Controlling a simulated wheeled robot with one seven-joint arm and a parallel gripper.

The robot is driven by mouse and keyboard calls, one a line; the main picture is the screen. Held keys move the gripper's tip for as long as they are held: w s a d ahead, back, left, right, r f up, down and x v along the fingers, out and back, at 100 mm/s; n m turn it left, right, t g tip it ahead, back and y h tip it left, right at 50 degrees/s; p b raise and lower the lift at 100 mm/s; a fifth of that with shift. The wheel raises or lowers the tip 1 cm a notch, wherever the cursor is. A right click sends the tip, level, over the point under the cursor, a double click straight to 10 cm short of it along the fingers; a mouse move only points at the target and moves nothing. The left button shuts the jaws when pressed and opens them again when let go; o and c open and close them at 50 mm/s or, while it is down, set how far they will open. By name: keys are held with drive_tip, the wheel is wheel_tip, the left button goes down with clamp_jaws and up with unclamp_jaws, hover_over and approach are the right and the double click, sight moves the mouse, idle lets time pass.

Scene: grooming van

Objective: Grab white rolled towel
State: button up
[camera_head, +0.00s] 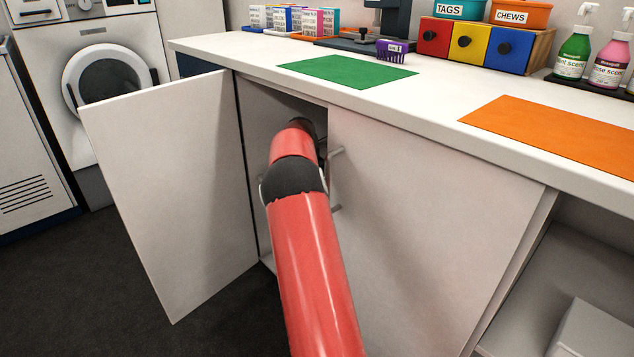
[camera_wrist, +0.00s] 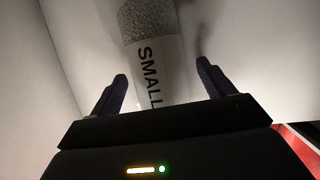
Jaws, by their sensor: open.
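In the wrist view a rolled towel (camera_wrist: 148,18), pale and fuzzy, has a white band (camera_wrist: 155,72) marked "SMALL" in dark letters. It lies between and ahead of the two dark fingers of my gripper (camera_wrist: 163,82). The fingers are open, with a gap on both sides of the band. The near end of the towel is hidden behind the gripper body. I cannot tell whether anything touches it. In the head view my red arm reaches into the open cabinet (camera_head: 285,105), and my gripper and the towel are hidden inside.
The left cabinet door (camera_head: 170,190) stands swung open beside my arm. The right door (camera_head: 430,230) is shut, with a bar handle (camera_head: 337,154) close to my arm. The countertop (camera_head: 440,90) above holds a green mat (camera_head: 345,71) and an orange mat (camera_head: 560,135).

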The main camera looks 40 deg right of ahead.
drive_tip(key=shift+c, duration=0.4)
drive_tip(key=c, duration=1)
drive_tip(key=shift+r, duration=0.1)
